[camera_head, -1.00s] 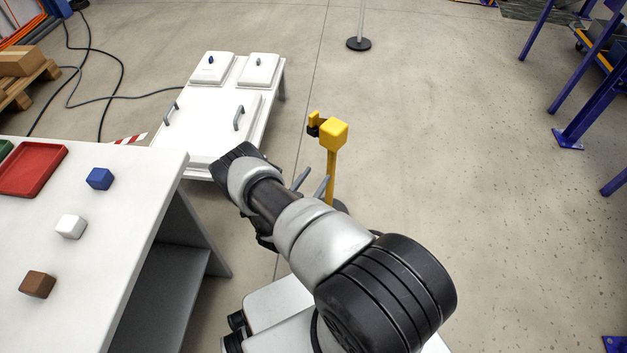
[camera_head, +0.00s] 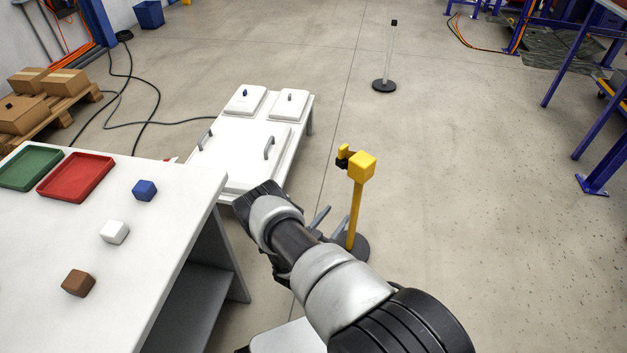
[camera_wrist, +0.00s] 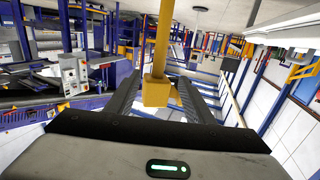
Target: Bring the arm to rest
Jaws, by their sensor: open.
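My arm extends from the bottom right of the head view toward the low white table. My gripper (camera_head: 325,218) is at its far end, partly hidden behind the arm, with two grey fingers showing apart. In the wrist view my gripper (camera_wrist: 157,82) is open, its dark fingers on either side of the picture's middle. A yellow post (camera_head: 356,205) with a block-shaped head stands just right of the fingers in the head view. In the wrist view the yellow post (camera_wrist: 160,50) appears upside down between the fingers; I cannot tell its distance. I see nothing held.
The white worktop (camera_head: 60,225) at left carries a red tray (camera_head: 76,177), green tray (camera_head: 30,167), and blue (camera_head: 145,190), white (camera_head: 114,232) and brown (camera_head: 78,283) cubes. A low white table (camera_head: 225,134) with lidded panels stands ahead.

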